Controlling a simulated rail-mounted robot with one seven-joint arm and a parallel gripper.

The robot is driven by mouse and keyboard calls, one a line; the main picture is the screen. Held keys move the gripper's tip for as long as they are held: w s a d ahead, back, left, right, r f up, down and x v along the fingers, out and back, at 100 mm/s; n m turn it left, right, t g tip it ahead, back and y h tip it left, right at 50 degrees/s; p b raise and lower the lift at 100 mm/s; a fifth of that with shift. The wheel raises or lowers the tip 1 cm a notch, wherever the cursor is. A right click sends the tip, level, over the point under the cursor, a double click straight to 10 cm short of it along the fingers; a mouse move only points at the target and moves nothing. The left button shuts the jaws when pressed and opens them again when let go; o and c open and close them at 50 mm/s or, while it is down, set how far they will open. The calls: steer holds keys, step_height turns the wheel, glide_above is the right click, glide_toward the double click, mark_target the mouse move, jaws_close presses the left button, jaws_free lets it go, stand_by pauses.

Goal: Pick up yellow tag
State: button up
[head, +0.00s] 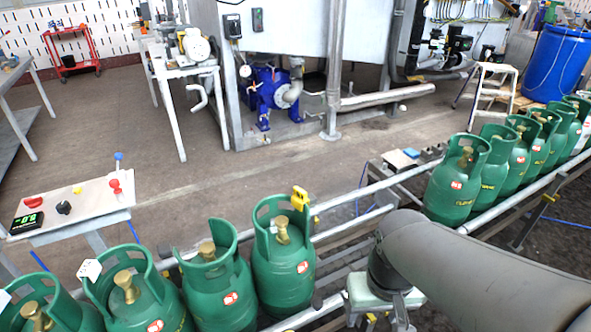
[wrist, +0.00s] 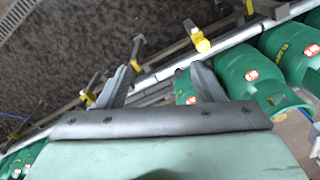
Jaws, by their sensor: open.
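The yellow tag (head: 300,198) hangs on the collar of a green gas cylinder (head: 283,262), the rightmost of the near group on the conveyor in the head view. My gripper (head: 388,322) is at the bottom of the head view, to the right of that cylinder and lower in the picture, apart from the tag. Its fingers are mostly cut off there. In the wrist view my gripper (wrist: 160,82) has its two fingers spread with nothing between them, over the conveyor rail. I cannot make out the tag in the wrist view.
A second group of green cylinders (head: 457,186) stands on the conveyor at the right. White tags (head: 90,269) hang on cylinders at the left. The conveyor rail (head: 350,235) between the groups is free of cylinders. A control panel (head: 75,203) stands behind the near cylinders.

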stand_by(0.4)
steer(key=shift+o, duration=1)
